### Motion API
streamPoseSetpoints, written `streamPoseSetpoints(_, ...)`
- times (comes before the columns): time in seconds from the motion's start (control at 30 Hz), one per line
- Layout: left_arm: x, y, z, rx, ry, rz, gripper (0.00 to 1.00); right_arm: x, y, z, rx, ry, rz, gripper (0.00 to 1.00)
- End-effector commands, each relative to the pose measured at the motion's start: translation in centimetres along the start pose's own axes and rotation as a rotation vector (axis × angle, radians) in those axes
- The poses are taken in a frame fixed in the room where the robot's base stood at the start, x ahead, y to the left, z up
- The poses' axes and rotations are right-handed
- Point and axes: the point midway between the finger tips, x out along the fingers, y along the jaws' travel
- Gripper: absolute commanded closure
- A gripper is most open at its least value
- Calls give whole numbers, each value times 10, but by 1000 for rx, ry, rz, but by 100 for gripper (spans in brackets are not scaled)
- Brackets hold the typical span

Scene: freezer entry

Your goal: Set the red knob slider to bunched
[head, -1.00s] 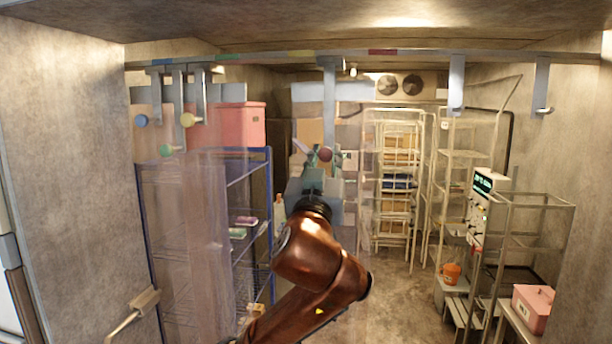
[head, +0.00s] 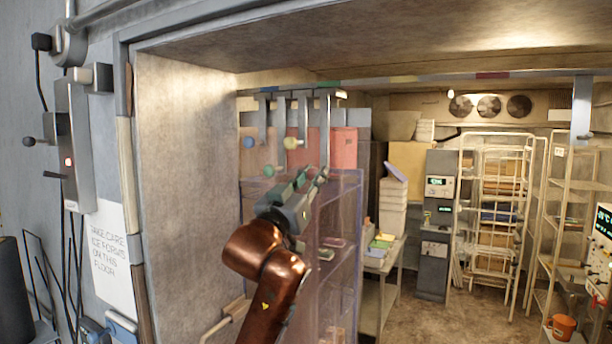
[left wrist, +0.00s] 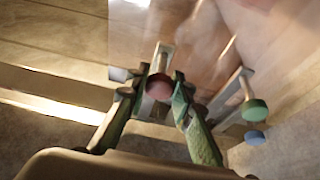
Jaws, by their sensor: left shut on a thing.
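My left gripper (head: 313,182) has green fingers shut on the red knob. In the left wrist view the red knob (left wrist: 158,89) sits between the fingertips; in the head view the gripper hides it. Its grey slider (head: 325,125) hangs from the overhead rail (head: 440,78), close to the right of the other sliders, near the rail's green mark (head: 328,84). The yellow knob (head: 291,143) and blue knob (head: 248,142) are on sliders at the left. In the left wrist view a green knob (left wrist: 255,110) and the blue knob (left wrist: 256,137) lie right of the fingers. My right gripper is out of view.
A concrete door jamb (head: 185,170) stands left of my arm. A shelf rack with a pink box (head: 344,148) is behind the sliders, seen through a clear curtain. Another grey slider (head: 581,110) hangs at the right. The rail between is free.

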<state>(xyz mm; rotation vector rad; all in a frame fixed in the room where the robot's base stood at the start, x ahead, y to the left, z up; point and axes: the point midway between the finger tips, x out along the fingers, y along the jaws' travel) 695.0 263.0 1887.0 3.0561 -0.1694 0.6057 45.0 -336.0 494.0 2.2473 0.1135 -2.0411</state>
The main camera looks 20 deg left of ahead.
Motion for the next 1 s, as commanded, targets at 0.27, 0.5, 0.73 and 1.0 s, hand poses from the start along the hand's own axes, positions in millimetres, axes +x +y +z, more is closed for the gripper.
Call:
streamPoseSetpoints(0.27,1,-3,-2,-1,5,-2,100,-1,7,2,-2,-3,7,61)
streamPoseSetpoints(0.5,0,-4,-3,0,5,-4,70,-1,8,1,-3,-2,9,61)
streamPoseSetpoints(0.73,0,-3,-2,0,3,-2,61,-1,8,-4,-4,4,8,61)
streamPoseSetpoints(1.0,-5,-2,-1,0,3,-1,61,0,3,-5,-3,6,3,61)
